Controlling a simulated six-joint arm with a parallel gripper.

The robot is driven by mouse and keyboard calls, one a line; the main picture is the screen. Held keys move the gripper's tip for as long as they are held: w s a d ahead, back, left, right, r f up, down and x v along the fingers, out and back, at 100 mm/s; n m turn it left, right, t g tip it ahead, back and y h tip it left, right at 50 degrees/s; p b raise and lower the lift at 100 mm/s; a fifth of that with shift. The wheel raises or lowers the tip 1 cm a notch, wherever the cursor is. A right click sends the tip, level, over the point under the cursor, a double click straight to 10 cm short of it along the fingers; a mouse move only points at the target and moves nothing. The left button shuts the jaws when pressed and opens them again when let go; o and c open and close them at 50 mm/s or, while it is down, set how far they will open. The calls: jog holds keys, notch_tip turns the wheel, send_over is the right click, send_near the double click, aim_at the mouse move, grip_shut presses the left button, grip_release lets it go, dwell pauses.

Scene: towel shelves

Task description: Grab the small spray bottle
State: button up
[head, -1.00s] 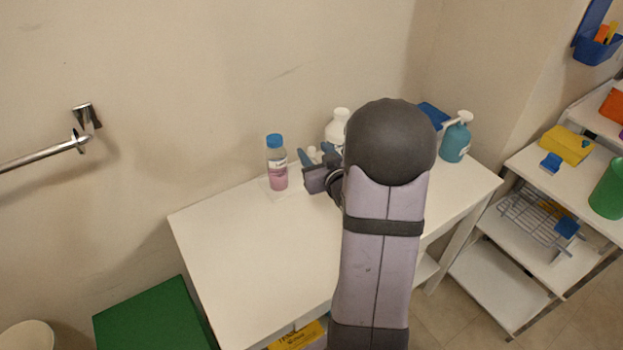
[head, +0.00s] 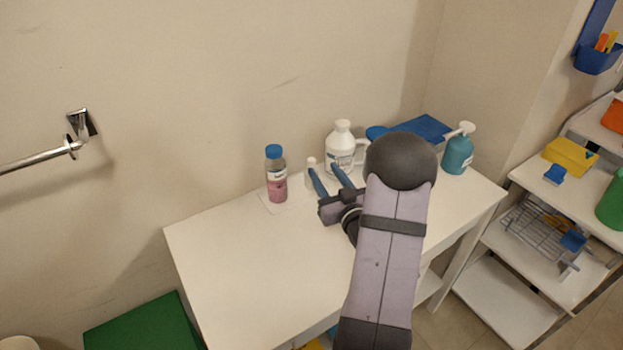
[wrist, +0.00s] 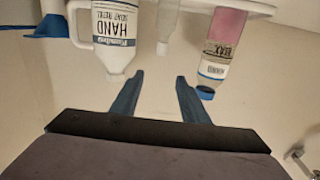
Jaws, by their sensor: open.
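The small spray bottle (head: 311,162) stands on the white table between the pink bottle and the white jug. In the head view my left finger covers part of its body. In the wrist view the pale, translucent bottle (wrist: 168,28) appears upside down, beyond the fingertips and roughly in line with the gap between them. My gripper (head: 322,167) is open and empty, its two blue fingers pointing toward the back wall. In the wrist view the fingers (wrist: 160,76) are spread apart with nothing between them.
A pink bottle with a blue cap (head: 276,186) stands left of the spray bottle. A white hand-soap jug (head: 341,150) stands close on its right. A teal pump bottle (head: 457,155) and a blue item (head: 421,128) are farther right. The table's left part (head: 235,262) is clear.

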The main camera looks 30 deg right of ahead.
aim_at(313, 163)
jog(key=shift+w+d+f+p, duration=0.3)
jog(key=shift+w+f, duration=0.2)
jog(key=shift+w, duration=0.75)
jog(key=shift+w+d+f+p, duration=0.15)
jog(key=shift+w+f+p, duration=0.25)
jog(key=shift+w, duration=0.8)
jog(key=shift+w+d+f+p, duration=0.25)
jog(key=shift+w+f, duration=0.3)
jog(key=shift+w, duration=0.7)
jog(key=shift+c, duration=0.6)
